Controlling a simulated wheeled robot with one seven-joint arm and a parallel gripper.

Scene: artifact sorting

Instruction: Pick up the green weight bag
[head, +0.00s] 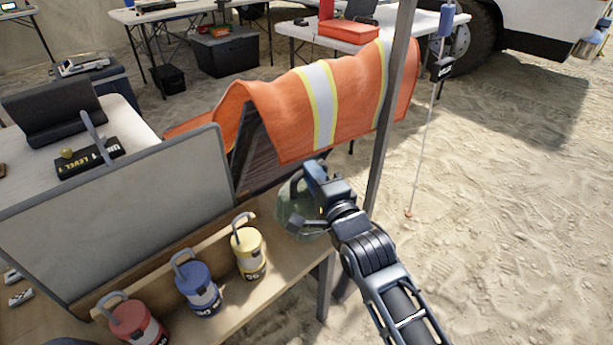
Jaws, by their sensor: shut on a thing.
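The green weight bag (289,211) is a dark green, rounded bag at the right end of the wooden shelf. My gripper (307,200) is shut on it, coming in from the lower right. The gripper hides much of the bag's right side and top, and I cannot tell whether its base touches the shelf.
Yellow (249,250), blue (199,290) and red (136,325) bags with handles stand in a row to the left on the shelf (285,268). A grey panel (120,215) rises behind them. An orange vest (345,100) and a metal post (388,125) are close by. Open sand lies right.

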